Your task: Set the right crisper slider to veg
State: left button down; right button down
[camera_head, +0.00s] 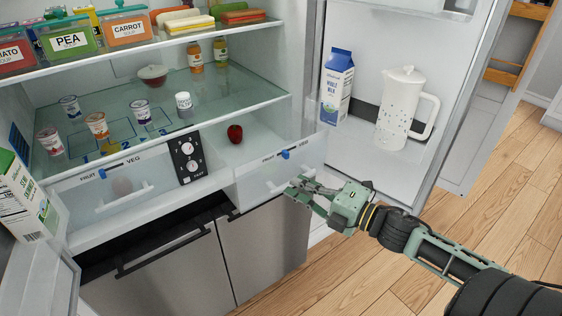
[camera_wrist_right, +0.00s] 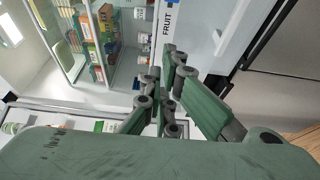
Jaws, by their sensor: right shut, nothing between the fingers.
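The right crisper drawer (camera_head: 252,188) is a pale translucent bin at the fridge's lower right and looks pulled out. Its blue slider (camera_head: 285,154) sits on the front's upper strip, between the FRUIT label at left and the VEG label at right, about midway. A bit of blue beside the FRUIT label (camera_wrist_right: 167,22) shows at the top edge of the right wrist view. My right gripper (camera_head: 292,187) is shut and empty, in front of the drawer's face and below the slider, seemingly apart from it. The gripper's fingers (camera_wrist_right: 172,58) partly cover the drawer front. My left gripper is out of view.
The left crisper drawer (camera_head: 150,180) has its own blue slider near FRUIT. A dial panel (camera_head: 188,158) stands between the drawers. A red apple (camera_head: 235,133) lies behind the right drawer's front. The open fridge door holds a milk carton (camera_head: 337,85) and white pitcher (camera_head: 403,110).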

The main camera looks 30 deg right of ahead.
aim_at(266, 158)
jog(key=p+x, duration=0.2)
jog(key=x, duration=0.8)
jog(key=shift+w+d+r, duration=0.1)
jog(key=shift+r, duration=0.05)
jog(key=d+p, duration=0.1)
jog(key=d, duration=0.2)
jog(key=shift+d, duration=0.25)
jog(key=shift+d+p, duration=0.3)
jog(key=shift+d, duration=0.05)
jog(key=shift+a, duration=0.1)
jog(key=shift+f, duration=0.25)
